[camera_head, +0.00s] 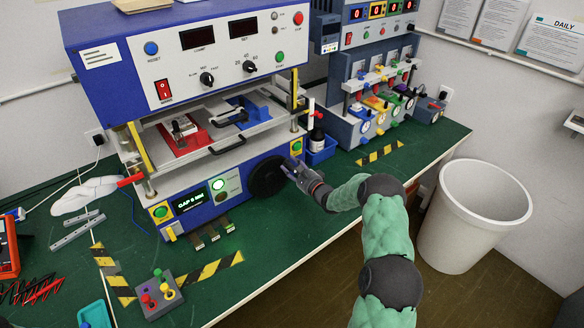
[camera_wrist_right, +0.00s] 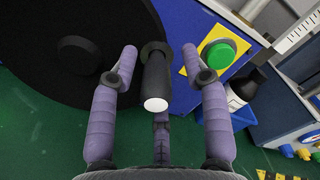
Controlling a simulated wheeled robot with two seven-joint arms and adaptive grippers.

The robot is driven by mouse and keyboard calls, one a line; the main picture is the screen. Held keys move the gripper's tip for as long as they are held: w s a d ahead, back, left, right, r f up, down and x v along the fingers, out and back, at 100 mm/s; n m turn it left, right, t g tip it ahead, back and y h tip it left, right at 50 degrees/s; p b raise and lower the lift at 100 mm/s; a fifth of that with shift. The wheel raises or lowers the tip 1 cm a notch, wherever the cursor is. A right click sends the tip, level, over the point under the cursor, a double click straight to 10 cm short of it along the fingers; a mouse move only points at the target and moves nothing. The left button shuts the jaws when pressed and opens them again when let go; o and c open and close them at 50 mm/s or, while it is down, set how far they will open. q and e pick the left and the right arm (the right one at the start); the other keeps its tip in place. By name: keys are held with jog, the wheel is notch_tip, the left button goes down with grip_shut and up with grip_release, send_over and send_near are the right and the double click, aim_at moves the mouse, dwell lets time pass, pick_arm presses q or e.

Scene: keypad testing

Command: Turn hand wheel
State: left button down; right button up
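The black hand wheel (camera_head: 268,177) is on the lower front of the blue and white press machine, right of a lit green display. It also fills the upper left of the right wrist view (camera_wrist_right: 60,50). Its black handle (camera_wrist_right: 155,78), with a pale round end, sticks out toward the camera. My right gripper (camera_head: 290,169) is at the wheel's right side. In the wrist view, the right gripper's purple fingers (camera_wrist_right: 159,58) are apart, one on each side of the handle, with visible gaps. My left gripper is not in view.
A green button on a yellow plate (camera_wrist_right: 217,54) is close to the right finger. A blue bin with a dark bottle (camera_head: 317,143) stands right of the wheel. A small button box (camera_head: 160,294) lies in front of the machine. A white waste bin (camera_head: 470,225) stands beyond the bench edge.

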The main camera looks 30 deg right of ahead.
jog(key=shift+s+a, duration=0.1)
jog(key=s, duration=1.1)
jog(key=shift+s+d, duration=0.4)
jog(key=shift+d, duration=0.05)
